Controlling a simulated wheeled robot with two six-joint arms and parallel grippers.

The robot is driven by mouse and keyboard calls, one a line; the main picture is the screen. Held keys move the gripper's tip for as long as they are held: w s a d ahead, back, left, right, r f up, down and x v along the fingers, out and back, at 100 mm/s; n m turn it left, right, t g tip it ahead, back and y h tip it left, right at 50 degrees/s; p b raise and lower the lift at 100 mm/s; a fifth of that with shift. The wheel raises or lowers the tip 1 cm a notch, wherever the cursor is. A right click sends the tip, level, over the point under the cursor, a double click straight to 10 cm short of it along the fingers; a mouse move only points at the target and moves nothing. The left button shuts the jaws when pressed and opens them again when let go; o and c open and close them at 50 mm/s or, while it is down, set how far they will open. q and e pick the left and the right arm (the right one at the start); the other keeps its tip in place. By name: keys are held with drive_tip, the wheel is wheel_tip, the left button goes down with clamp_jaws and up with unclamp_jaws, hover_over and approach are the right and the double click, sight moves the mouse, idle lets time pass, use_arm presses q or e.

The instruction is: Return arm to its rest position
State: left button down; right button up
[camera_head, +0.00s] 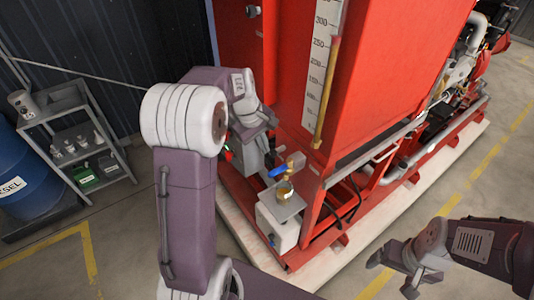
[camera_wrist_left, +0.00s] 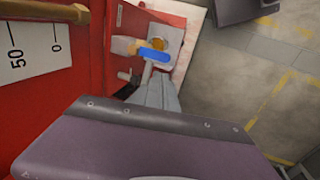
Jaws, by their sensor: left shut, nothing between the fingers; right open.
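My left arm rises through the middle of the head view and bends over toward the red machine (camera_head: 385,60). My left gripper (camera_head: 267,155) is shut and empty. It is beside a brass valve with a blue handle (camera_head: 278,171), which shows past the grey fingers in the left wrist view (camera_wrist_left: 154,55). I cannot tell whether they touch. A brass-coloured cup (camera_head: 284,191) is below the valve, on a grey box (camera_head: 278,222). My right gripper (camera_head: 392,277) is open and empty over the floor at the lower right, apart from the machine.
A level scale (camera_head: 322,65) and a brass tube (camera_head: 326,95) run down the red panel. A grey shelf rack (camera_head: 75,130) with bottles and cans stands at the left, next to a blue diesel barrel (camera_head: 25,180).

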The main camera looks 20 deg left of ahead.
idle(0.3)
use_arm(q)
drive_tip(key=s+d+f+m+g+b, duration=0.1)
drive_tip(key=s+d+f+m+b, duration=0.2)
drive_tip(key=s+d+f+b, duration=0.55)
drive_tip(key=s+a+f+m+y+b, duration=0.1)
drive_tip(key=s+f+m+b, duration=0.1)
drive_tip(key=s+f+m, duration=0.6)
wheel_tip(320, 180, down, 3)
drive_tip(key=shift+s+a+f+m, duration=0.15)
drive_tip(key=shift+s+m, duration=0.15)
drive_tip(key=shift+s, duration=0.6)
